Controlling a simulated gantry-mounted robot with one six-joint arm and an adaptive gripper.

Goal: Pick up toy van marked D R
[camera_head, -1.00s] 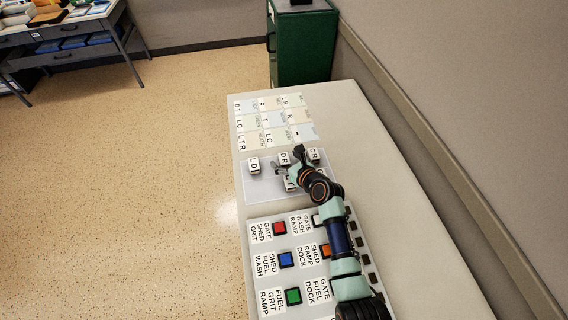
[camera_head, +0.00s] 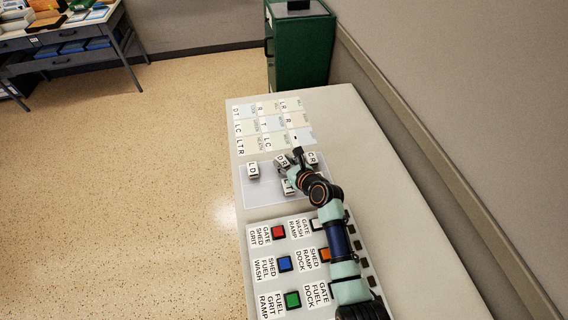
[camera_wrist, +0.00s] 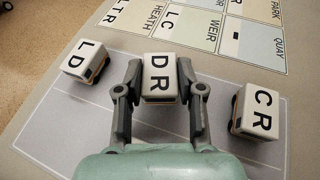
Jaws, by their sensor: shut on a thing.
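The toy van marked D R (camera_wrist: 159,77) is a white-topped block with black letters, between my gripper's fingers in the wrist view. My gripper (camera_wrist: 160,90) is shut on its two sides. In the head view the D R van (camera_head: 282,160) sits at the tip of my gripper (camera_head: 289,167), partly hidden by it. I cannot tell whether the van touches the tray below.
The van marked L D (camera_wrist: 86,60) stands to the left and the van marked C R (camera_wrist: 256,111) to the right, both on the pale tray (camera_wrist: 60,125). Lettered cards (camera_head: 266,124) lie beyond. A panel with coloured buttons (camera_head: 285,262) is nearer.

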